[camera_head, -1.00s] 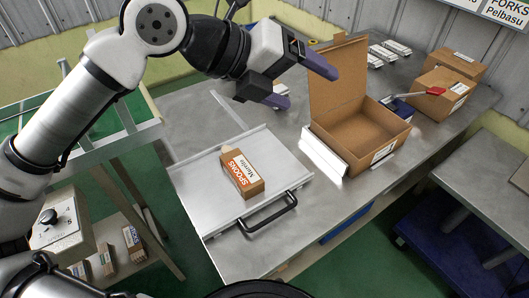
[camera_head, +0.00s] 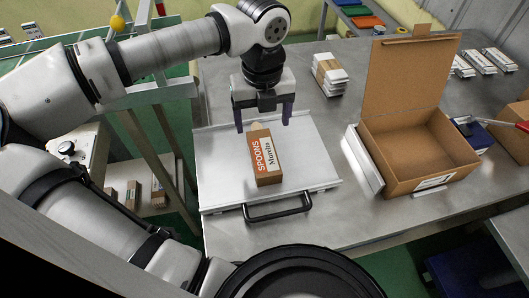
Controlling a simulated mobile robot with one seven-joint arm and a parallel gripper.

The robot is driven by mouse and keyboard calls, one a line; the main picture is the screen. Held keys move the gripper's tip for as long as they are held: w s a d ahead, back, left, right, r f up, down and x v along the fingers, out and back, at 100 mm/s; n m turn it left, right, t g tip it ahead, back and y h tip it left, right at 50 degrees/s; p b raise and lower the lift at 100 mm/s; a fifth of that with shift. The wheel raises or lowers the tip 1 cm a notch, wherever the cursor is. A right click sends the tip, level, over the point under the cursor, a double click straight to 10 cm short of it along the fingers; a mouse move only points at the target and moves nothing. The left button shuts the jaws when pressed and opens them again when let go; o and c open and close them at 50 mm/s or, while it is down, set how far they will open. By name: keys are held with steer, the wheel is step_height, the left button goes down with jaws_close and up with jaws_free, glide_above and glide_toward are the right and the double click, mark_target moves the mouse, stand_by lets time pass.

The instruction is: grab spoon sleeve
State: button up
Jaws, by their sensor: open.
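The spoon sleeve (camera_head: 265,158) is a small brown cardboard box with a white label reading SPOONS and Murelu. It lies on a flat metal plate (camera_head: 318,165) with a black handle, and its far end flap is raised. My gripper (camera_head: 263,126) is open and points down, with its two dark purple fingers spread. In the picture the fingers sit on either side of the sleeve's far end. I cannot tell how high they are above it. Nothing is held between them.
An open cardboard box (camera_head: 413,184) stands right of the plate with its lid up. A bundle of wrapped packs (camera_head: 330,74) stands behind the plate. More white packs (camera_head: 497,58) lie at the back right.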

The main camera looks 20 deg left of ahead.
mark_target(262, 146)
step_height(262, 146, down, 5)
steer(key=shift+f+b, duration=0.1)
steer(key=shift+b, duration=0.85)
steer(key=shift+a+f+b, duration=0.15)
steer(key=shift+f+b, duration=0.6)
steer(key=shift+f, duration=1.85)
steer(key=shift+c, duration=0.5)
steer(key=c, duration=1)
